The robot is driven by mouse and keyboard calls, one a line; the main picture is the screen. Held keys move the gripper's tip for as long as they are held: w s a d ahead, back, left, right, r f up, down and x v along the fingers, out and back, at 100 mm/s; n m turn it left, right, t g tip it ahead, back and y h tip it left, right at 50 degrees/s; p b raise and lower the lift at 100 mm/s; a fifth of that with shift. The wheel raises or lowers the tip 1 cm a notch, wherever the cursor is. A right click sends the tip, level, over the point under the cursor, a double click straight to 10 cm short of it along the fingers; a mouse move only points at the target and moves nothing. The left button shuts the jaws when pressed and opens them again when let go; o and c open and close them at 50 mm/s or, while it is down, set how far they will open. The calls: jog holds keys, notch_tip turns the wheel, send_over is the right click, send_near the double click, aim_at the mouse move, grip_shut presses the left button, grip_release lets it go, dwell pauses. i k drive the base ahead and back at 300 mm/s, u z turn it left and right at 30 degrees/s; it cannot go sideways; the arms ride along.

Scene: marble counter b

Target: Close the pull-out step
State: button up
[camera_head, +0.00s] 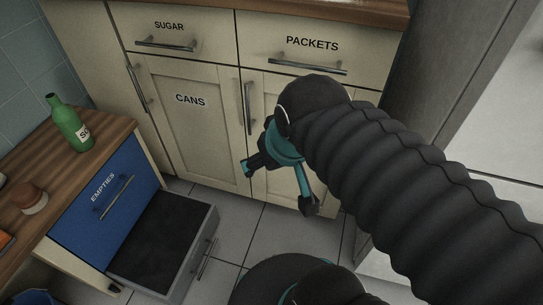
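The pull-out step (160,238) is a grey drawer-like box with a dark top. It extends out at floor level from under the blue front labelled EMPTIES, at the lower left. Its front face has a metal bar handle (206,258). My gripper (278,186) hangs in front of the cream cabinet doors, above and to the right of the step and apart from it. Its two teal and black fingers are spread, with nothing seen between them.
The blue EMPTIES front (108,208) has its own handle. A green bottle (68,124) and a small brown-and-white pot (31,199) stand on the wooden counter (107,137) above it. Cream cabinets (190,125) line the back. Tiled floor (232,231) lies clear right of the step.

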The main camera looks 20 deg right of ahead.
aim_at(158, 259)
jog(key=k, duration=1)
jog(key=u, duration=0.9)
jog(key=i, duration=0.75)
jog(key=z, duration=1)
